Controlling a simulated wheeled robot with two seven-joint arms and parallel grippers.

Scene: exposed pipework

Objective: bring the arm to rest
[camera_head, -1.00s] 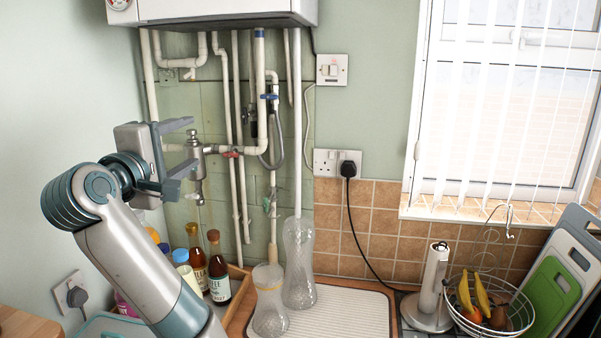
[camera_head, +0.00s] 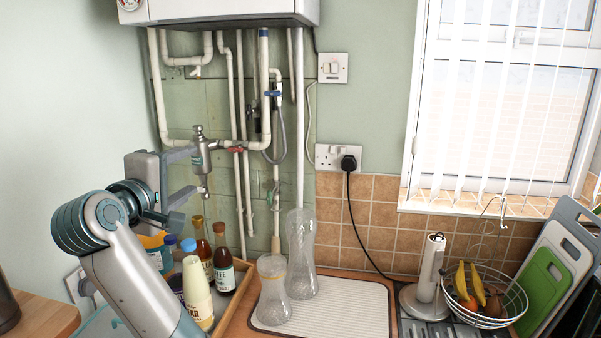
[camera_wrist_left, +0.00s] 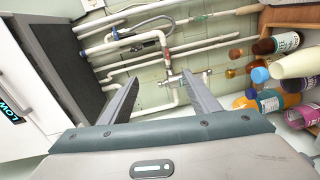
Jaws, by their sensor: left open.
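My left gripper (camera_head: 188,174) is in the left half of the head view, its two fingers spread apart with nothing between them. Its fingers point right, overlapping in the picture the metal pipe fitting (camera_head: 201,158) on the wall; I cannot tell how far apart they are in depth. In the left wrist view the open fingers (camera_wrist_left: 160,84) point toward the pipework, and the gap between them is empty. My left arm (camera_head: 130,285) rises from the bottom, bent at the wrist. My right gripper is in neither view.
White pipes (camera_head: 243,190) run down the wall under a white boiler (camera_head: 220,10). Several bottles (camera_head: 223,270) stand close to the right of my left forearm. A fruit basket (camera_head: 500,310) is at right.

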